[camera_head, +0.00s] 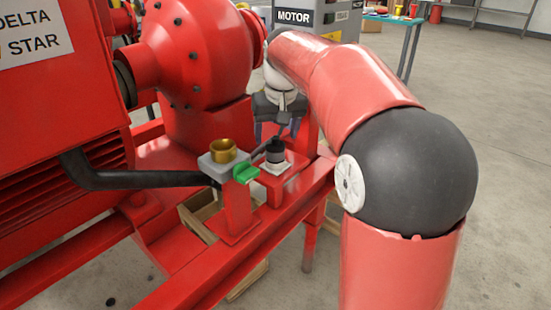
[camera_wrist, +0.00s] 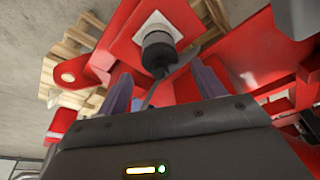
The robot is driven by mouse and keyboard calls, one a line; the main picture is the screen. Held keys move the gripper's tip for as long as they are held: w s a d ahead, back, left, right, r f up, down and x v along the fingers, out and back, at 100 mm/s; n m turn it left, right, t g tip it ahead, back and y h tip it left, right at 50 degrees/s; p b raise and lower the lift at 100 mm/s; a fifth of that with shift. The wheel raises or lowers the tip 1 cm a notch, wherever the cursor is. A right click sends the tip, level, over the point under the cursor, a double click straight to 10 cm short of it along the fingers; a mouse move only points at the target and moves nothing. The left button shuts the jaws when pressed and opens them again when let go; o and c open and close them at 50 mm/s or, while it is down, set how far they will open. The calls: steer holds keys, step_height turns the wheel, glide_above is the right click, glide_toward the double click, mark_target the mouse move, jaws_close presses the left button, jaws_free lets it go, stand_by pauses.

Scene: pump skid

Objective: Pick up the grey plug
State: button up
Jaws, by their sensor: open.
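The grey plug (camera_head: 275,157) stands upright on a pale square plate on a red post, with a dark top and a lighter grey lower part. It also shows in the wrist view (camera_wrist: 158,52), at the top centre beyond my fingers. My gripper (camera_head: 277,126) is just above and behind the plug in the head view, partly hidden by my arm. In the wrist view my gripper (camera_wrist: 163,82) has its two fingers apart. The plug's dark end faces the gap between them, and I see no grip on it. A thin dark rod also shows between the fingers.
A black pipe (camera_head: 130,180) runs to the block. The red pump (camera_head: 200,55) stands behind. A wooden pallet (camera_wrist: 78,45) lies below the red frame.

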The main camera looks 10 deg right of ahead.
mark_target(275, 139)
steer(key=x, duration=0.4)
steer(key=shift+f, duration=0.3)
steer(key=shift+c, duration=0.2)
steer(key=c, duration=1.1)
steer(key=shift+c, duration=0.2)
steer(key=shift+r, duration=0.15)
steer(key=shift+r, duration=0.55)
step_height(275, 139, up, 2)
steer(key=shift+r, duration=0.2)
steer(key=s+d+b, duration=0.2)
steer(key=s+d, duration=0.8)
steer(key=s, duration=0.4)
steer(key=shift+s+d, duration=0.25)
steer(key=shift+s, duration=0.05)
